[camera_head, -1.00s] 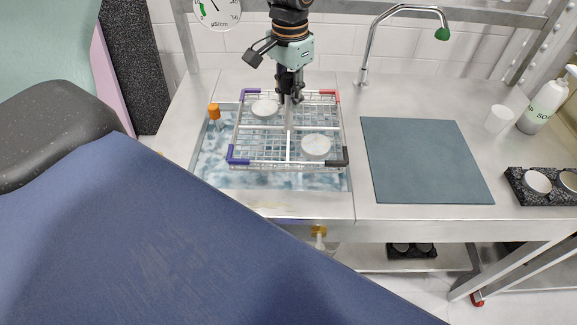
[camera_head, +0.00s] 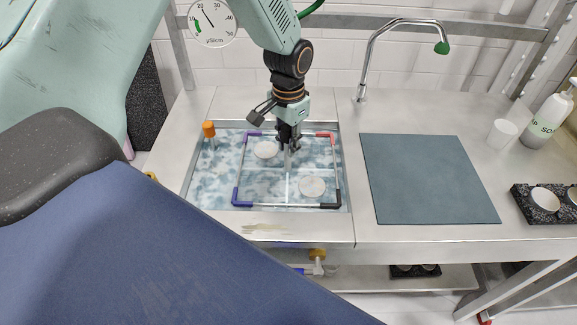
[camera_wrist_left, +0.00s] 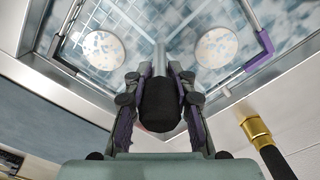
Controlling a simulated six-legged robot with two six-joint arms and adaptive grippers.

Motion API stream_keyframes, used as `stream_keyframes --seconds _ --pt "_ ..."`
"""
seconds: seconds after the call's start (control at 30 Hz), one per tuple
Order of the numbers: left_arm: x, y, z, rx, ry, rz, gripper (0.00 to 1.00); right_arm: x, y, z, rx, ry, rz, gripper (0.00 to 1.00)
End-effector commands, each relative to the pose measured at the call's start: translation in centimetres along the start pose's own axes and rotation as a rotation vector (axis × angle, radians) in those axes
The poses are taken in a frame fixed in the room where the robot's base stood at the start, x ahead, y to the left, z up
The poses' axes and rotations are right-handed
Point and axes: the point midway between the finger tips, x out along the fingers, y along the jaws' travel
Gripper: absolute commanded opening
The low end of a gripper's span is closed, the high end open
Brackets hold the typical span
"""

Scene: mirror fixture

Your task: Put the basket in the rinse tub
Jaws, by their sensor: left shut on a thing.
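The wire basket (camera_head: 287,205) has purple, blue, red and black corner pieces and a central bar. It sits low inside the rinse tub (camera_head: 211,183), with mottled blue-white liquid around and through its mesh. Two pale discs lie in it, one at the back left (camera_head: 265,149) and one at the front right (camera_head: 312,186). My left gripper (camera_head: 288,146) points down and is shut on the basket's central handle. The left wrist view shows its fingers (camera_wrist_left: 158,85) around the handle, with the basket (camera_wrist_left: 262,47) beyond. Whether the basket touches the tub floor cannot be told. My right gripper is not in view.
An orange-capped fitting (camera_head: 209,130) stands at the tub's left back. A grey-blue mat (camera_head: 428,180) lies right of the tub. A green-tipped faucet (camera_head: 441,47), a white cup (camera_head: 502,132), a soap bottle (camera_head: 548,118) and a black holder (camera_head: 543,204) stand farther right.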

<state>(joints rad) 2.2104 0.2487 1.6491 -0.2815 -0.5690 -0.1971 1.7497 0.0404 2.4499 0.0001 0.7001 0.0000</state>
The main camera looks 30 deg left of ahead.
Motion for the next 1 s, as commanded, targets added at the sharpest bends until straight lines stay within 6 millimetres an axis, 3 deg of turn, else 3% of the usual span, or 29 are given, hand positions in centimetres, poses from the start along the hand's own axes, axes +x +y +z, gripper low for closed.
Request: stream_keyframes --seconds 0.13,0.43,0.7,1.0 --pt "2.6 -0.1 -0.1 -0.001 0.000 -0.001 0.00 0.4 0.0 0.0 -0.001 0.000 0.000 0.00" --pt "4.4 -0.2 -0.4 0.000 0.003 -0.001 0.00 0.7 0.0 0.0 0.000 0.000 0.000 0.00" --pt "7.6 -0.2 -0.3 -0.001 0.002 -0.001 0.00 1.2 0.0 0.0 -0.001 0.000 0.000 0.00" --pt "7.7 -0.2 -0.3 -0.001 0.003 -0.001 0.00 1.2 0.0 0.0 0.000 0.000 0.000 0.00"
